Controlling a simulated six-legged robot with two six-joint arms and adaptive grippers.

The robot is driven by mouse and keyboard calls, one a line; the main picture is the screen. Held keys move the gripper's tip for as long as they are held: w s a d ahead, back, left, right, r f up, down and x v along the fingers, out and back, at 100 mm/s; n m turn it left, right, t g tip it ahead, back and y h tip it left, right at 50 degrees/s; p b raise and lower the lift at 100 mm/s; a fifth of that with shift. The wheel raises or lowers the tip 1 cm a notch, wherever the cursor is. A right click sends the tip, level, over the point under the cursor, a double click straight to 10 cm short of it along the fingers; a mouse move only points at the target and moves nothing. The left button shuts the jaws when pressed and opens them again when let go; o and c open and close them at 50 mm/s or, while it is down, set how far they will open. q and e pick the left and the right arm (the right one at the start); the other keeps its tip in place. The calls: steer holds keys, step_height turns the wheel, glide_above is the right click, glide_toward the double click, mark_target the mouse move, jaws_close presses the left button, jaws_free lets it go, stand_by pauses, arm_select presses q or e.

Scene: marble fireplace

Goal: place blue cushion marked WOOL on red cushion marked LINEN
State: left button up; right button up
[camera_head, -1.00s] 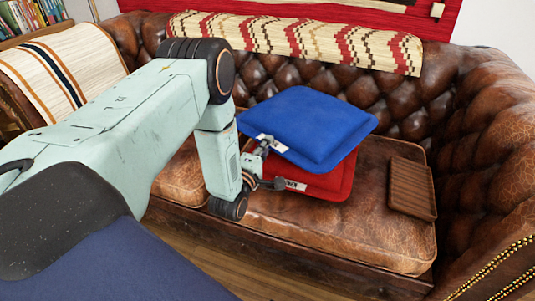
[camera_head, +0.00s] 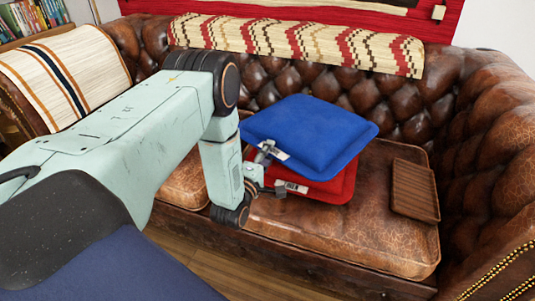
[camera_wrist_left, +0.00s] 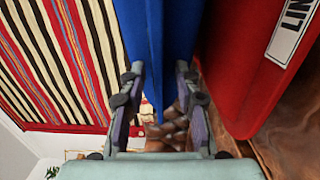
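The blue cushion (camera_head: 310,132) is held roughly level above the red cushion (camera_head: 325,187), which lies on the sofa seat. It covers most of the red cushion from above. A white label shows on its near left edge, too small to read. My left gripper (camera_head: 272,170) is shut on that edge, one finger above and one below. In the left wrist view the blue cushion (camera_wrist_left: 158,40) lies between the fingers, and the red cushion (camera_wrist_left: 235,75) is close beside it, with part of "LINEN" readable. I cannot tell whether the cushions touch. My right gripper is not in view.
The brown leather sofa seat (camera_head: 340,235) is clear in front of the cushions. A brown ribbed tray (camera_head: 414,190) lies to the right. The tufted backrest, with a patterned blanket (camera_head: 300,42) over it, rises behind. The sofa's right arm (camera_head: 495,170) bounds the space.

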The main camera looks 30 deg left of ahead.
arm_select(q)
steer(key=shift+r, duration=0.15)
steer(key=shift+s+d+p, duration=1.15)
steer(key=shift+s+p, duration=2.1)
steer(key=shift+s, duration=2.6)
steer(key=s+d+f+m+g+h, duration=0.3)
steer(key=s+d+f+m+g, duration=0.5)
steer(key=s+f+m+g, duration=0.15)
steer(key=s+d+r+m+g, duration=0.1)
steer(key=s+m+g, duration=0.3)
steer(key=s, duration=0.5)
steer(key=s+d+r+m+g, duration=0.1)
steer(key=s+d+m+g, duration=0.2)
steer(key=s+m, duration=0.3)
steer(key=s+g, duration=0.1)
steer(key=s, duration=0.1)
steer(key=shift+s, duration=0.35)
